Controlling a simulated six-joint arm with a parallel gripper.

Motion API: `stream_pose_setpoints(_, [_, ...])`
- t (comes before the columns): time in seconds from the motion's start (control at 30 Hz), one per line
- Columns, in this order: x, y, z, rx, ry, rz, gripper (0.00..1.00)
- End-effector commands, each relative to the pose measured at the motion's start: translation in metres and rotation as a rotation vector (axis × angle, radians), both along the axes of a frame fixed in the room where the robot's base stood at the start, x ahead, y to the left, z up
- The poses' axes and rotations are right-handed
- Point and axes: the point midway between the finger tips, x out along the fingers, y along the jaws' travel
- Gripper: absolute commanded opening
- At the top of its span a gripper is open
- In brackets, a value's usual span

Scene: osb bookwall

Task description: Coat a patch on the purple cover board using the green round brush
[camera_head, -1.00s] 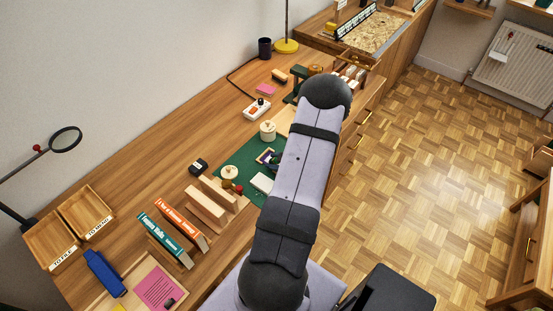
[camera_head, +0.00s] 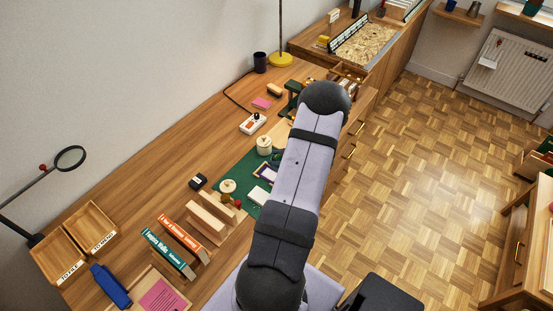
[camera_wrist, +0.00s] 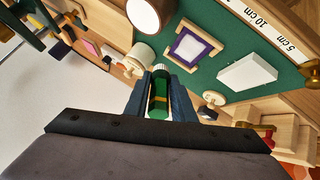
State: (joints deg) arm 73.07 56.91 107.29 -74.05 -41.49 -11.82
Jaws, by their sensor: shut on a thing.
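My gripper (camera_wrist: 160,92) is shut on the green round brush (camera_wrist: 158,100), which shows a dark green body, a yellow band and a pale ridged end between the blue-grey fingers. The purple cover board (camera_wrist: 178,47), a purple border around a pale middle, lies on the green cutting mat (camera_wrist: 215,20), ahead of and slightly right of the brush tip. The brush looks apart from it. In the head view the purple board (camera_head: 262,168) shows partly beside my arm on the green mat (camera_head: 228,172). My gripper and the brush are hidden behind my arm there.
A white block (camera_wrist: 247,70) lies right of the board. Wooden blocks (camera_head: 206,220) and upright books (camera_head: 168,252) stand nearer.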

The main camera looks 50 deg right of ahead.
Motion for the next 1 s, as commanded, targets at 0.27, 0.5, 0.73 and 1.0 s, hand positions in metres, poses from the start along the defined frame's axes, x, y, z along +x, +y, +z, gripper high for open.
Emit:
stream_pose_setpoints(0.27, [0.000, 0.000, 0.019, 0.000, 0.000, 0.000, 0.00])
stream_pose_setpoints(0.5, [0.000, 0.000, 0.018, 0.000, 0.000, 0.000, 0.00])
stream_pose_setpoints(0.73, [0.009, 0.006, 0.018, 0.000, -0.001, 0.021, 0.00])
stream_pose_setpoints(1.0, [0.071, 0.043, 0.038, -0.006, -0.002, 0.169, 0.00])
